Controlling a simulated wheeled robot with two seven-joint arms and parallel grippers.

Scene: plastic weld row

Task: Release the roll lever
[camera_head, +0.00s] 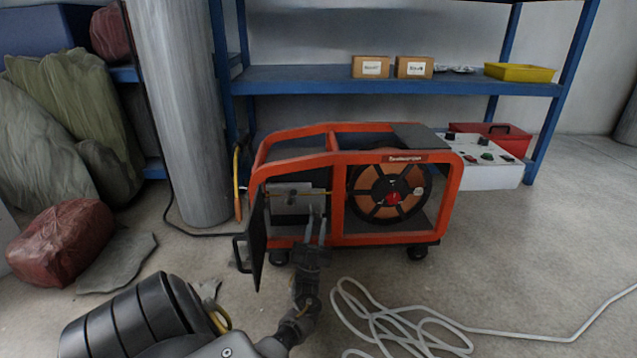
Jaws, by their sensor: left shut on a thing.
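An orange-framed wire feeder (452,200) stands on the floor in the middle, with its black side door (257,240) swung open at the left. In its left bay is a grey drive unit (290,199) with a thin yellowish line across it. My left gripper (316,214) reaches up into this bay from below, with its fingertips at the lower right of the drive unit. It is shut on the roll lever, which is too small and covered to make out clearly. My right gripper is not in view.
A wire spool (388,192) fills the feeder's right bay. A pale hose (400,325) lies coiled on the floor in front. A grey column (180,110) and sacks (62,243) stand left; a blue shelf (300,80) and white control box (490,172) are behind.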

